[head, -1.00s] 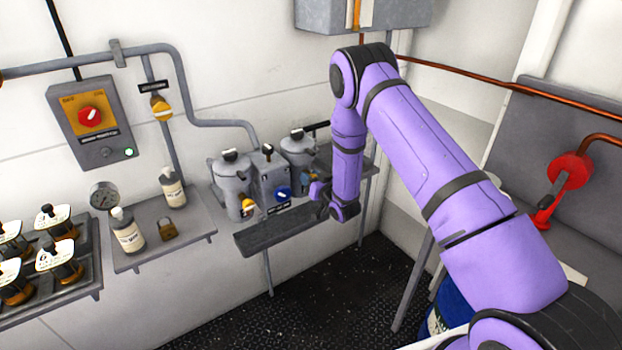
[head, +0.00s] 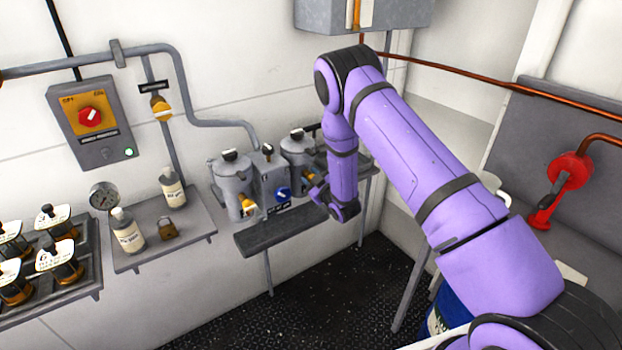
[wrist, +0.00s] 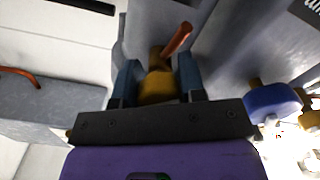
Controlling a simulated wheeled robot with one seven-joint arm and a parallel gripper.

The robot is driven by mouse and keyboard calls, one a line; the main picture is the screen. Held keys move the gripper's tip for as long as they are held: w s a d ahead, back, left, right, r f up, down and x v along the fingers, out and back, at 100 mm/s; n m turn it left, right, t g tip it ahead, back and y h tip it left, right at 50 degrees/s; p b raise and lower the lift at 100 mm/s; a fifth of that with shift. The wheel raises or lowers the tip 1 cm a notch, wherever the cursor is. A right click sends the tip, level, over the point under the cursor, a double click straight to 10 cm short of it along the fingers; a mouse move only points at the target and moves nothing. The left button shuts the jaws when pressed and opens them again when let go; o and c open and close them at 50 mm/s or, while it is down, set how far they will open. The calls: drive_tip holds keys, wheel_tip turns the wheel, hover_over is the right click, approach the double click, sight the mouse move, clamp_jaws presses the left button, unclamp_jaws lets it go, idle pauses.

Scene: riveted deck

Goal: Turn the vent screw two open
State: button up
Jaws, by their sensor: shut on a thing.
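The brass vent screw (wrist: 158,88) shows in the wrist view, with an orange-brown bar (wrist: 178,38) rising tilted to the right from it. My gripper (wrist: 160,68) has its two blue fingers on either side of the brass body and is shut on it. In the head view my gripper (head: 318,190) is at the front of the right grey canister (head: 297,150). My gripper and wrist hide most of the screw there. I cannot read a label for it.
The left grey canister (head: 231,175) has its own yellow-orange screw (head: 247,208). A grey box with a blue knob (head: 283,194) stands between the canisters, close beside my gripper. The dark shelf (head: 270,235) runs below. A red valve (head: 568,172) is at the right.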

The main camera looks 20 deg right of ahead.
drive_tip(key=shift+f+n, duration=0.1)
drive_tip(key=shift+n, duration=4.9)
drive_tip(key=o, duration=0.9)
drive_tip(key=shift+s, duration=0.15)
